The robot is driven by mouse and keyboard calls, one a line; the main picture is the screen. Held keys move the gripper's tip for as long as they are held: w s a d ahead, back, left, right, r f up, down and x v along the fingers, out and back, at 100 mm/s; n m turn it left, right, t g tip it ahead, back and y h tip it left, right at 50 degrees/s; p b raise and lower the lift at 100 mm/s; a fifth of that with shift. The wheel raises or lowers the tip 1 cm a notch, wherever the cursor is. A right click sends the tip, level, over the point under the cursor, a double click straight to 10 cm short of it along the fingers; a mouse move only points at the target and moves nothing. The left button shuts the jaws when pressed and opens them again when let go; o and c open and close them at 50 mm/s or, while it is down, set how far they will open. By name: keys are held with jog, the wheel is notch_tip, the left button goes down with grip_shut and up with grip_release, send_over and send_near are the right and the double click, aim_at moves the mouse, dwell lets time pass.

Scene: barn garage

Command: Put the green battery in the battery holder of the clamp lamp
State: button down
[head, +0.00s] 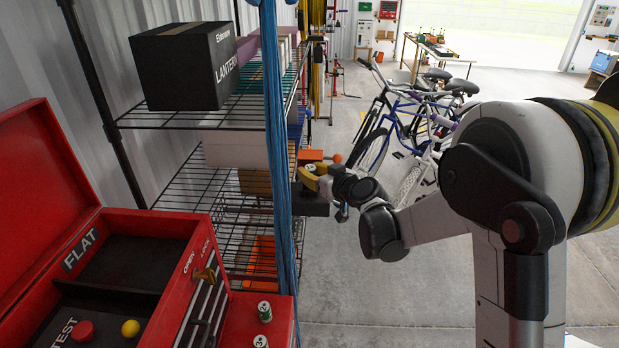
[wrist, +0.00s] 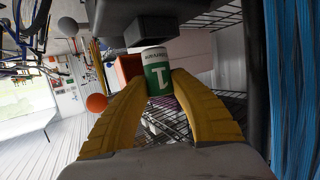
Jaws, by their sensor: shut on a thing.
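My gripper (head: 314,178) is shut on a green battery with a white band and a white "1" (wrist: 159,76). In the wrist view the battery stands out between the tips of the two yellow fingers (wrist: 159,88). In the head view it shows small at the fingers (head: 310,168), beside the wire shelf. A dark block (wrist: 145,30) lies just beyond the battery in the wrist view, with an orange-red box (wrist: 127,68) beside it. I cannot tell whether the battery touches the block. I cannot clearly make out the clamp lamp or its battery holder.
A black lantern box (head: 185,66) sits on the wire shelf (head: 150,118). Blue cords (head: 275,150) hang at the shelf's front. Bicycles (head: 400,125) stand behind; the floor (head: 380,290) is clear.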

jog(key=shift+w+a+r+g, duration=0.15)
jog(key=shift+g, duration=0.25)
jog(key=f, duration=0.3)
jog(key=shift+w+f+h, duration=0.1)
jog(key=shift+w+h, duration=0.1)
jog(key=shift+h, duration=0.1)
jog(key=shift+s, duration=0.1)
jog(key=shift+b, duration=0.3)
jog(key=c, duration=1.6)
grip_release()
jog(key=shift+f, duration=0.2)
jog(key=shift+o, duration=0.6)
jog(key=shift+r, duration=0.1)
